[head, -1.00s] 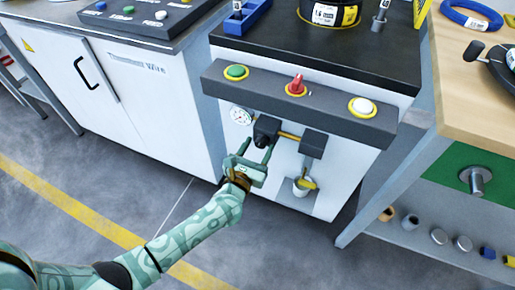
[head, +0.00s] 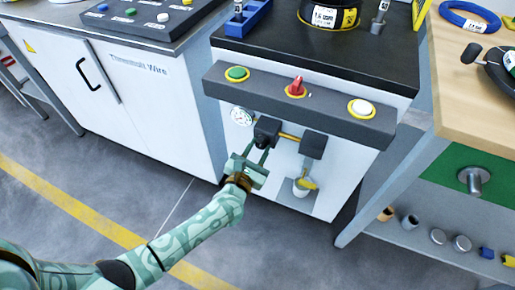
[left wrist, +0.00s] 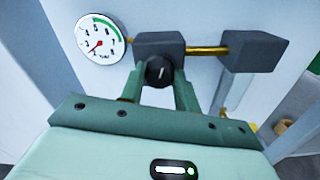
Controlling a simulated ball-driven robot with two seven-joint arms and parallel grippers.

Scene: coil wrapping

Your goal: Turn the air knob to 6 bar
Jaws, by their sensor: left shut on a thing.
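The black air knob (left wrist: 159,71) sits on the front of a dark regulator block (left wrist: 160,46), with a pale mark on its face. My left gripper (left wrist: 159,82) has one finger on each side of the knob and is shut on it. In the head view, the left gripper (head: 258,151) reaches the regulator from below left, and its fingers partly hide the knob. The round white gauge (left wrist: 101,39) has a green arc at upper right. Its red needle points to the lower left, on the low-number side; the exact reading is too small to tell. My right gripper is not in view.
A yellow pipe (head: 288,136) joins the regulator to a second dark block (head: 312,145). Above is a grey panel (head: 330,106) with a green button, a red switch and a white button. A wooden bench (head: 470,90) stands at right. Open floor lies at left.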

